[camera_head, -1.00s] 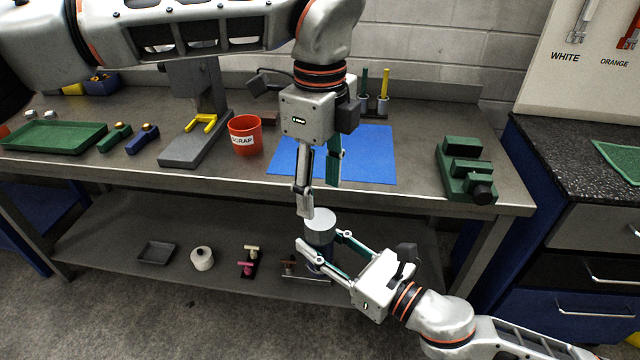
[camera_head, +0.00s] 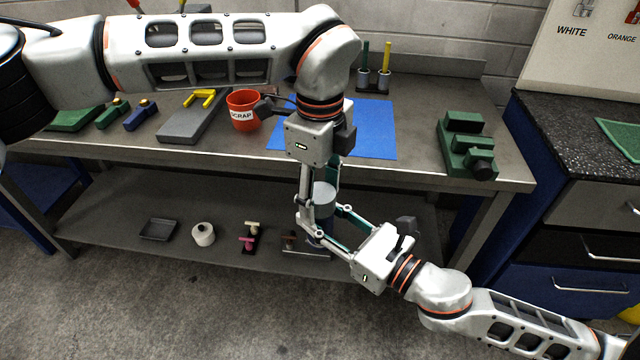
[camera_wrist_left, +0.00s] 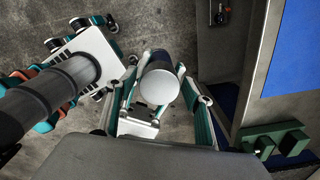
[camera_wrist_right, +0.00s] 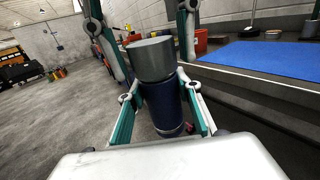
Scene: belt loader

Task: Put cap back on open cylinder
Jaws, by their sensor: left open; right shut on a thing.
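The cylinder has a dark blue body (camera_wrist_right: 163,106) and stands roughly upright in my right gripper (camera_head: 328,228), which is shut around the body. A grey round cap (camera_wrist_right: 152,58) sits on top of the body; its pale top (camera_wrist_left: 159,86) faces my left wrist camera. My left gripper (camera_head: 318,200) points down from above, open, with one finger on each side of the cap. In the right wrist view, its fingers flank the cap with a gap visible on the left side. Whether the cap is fully seated I cannot tell.
The cylinder is in front of the workbench (camera_head: 420,172), above its lower shelf (camera_head: 110,205). On the bench are a red scrap cup (camera_head: 243,112), a blue mat (camera_head: 375,130) and a green vise (camera_head: 466,148). A white round item (camera_head: 203,235) sits on the shelf.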

